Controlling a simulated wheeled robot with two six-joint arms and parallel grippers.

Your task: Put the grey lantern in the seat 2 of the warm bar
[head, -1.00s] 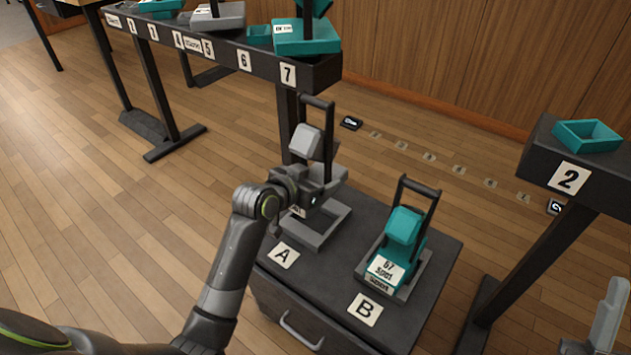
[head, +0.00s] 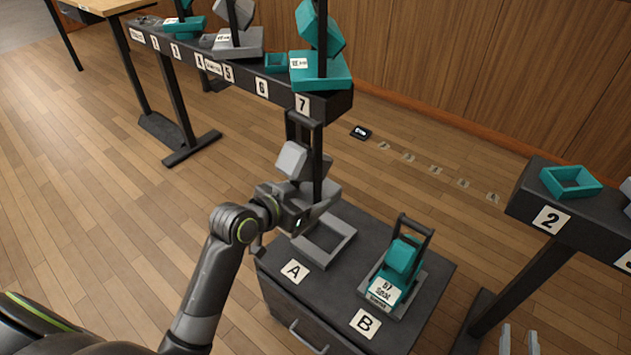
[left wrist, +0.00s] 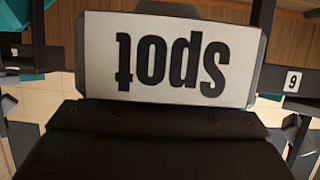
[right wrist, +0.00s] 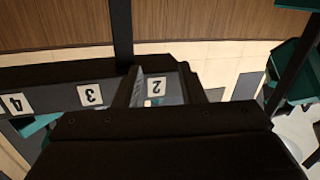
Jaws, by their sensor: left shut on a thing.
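The grey lantern (head: 291,158) has a grey tilted head, a dark upright frame and a grey foot. My left gripper (head: 304,207) is shut on it and holds it upright above the empty grey cradle (head: 345,250) at plate A. The left wrist view shows its white "Spot" label (left wrist: 172,60) upside down and close. A bar at the right carries plate 2 (head: 551,220), with an empty teal seat (head: 571,182) above it. The long bar at the left also has a plate 2. I cannot read which is the warm bar. My right gripper (head: 520,342) is open and empty at the bottom right.
A teal lantern (head: 402,258) stands in the cradle at plate B on the dark cabinet (head: 330,290). The long bar (head: 325,101) at the left holds grey and teal lanterns. Floor (head: 450,210) lies open between the cabinet and the right bar.

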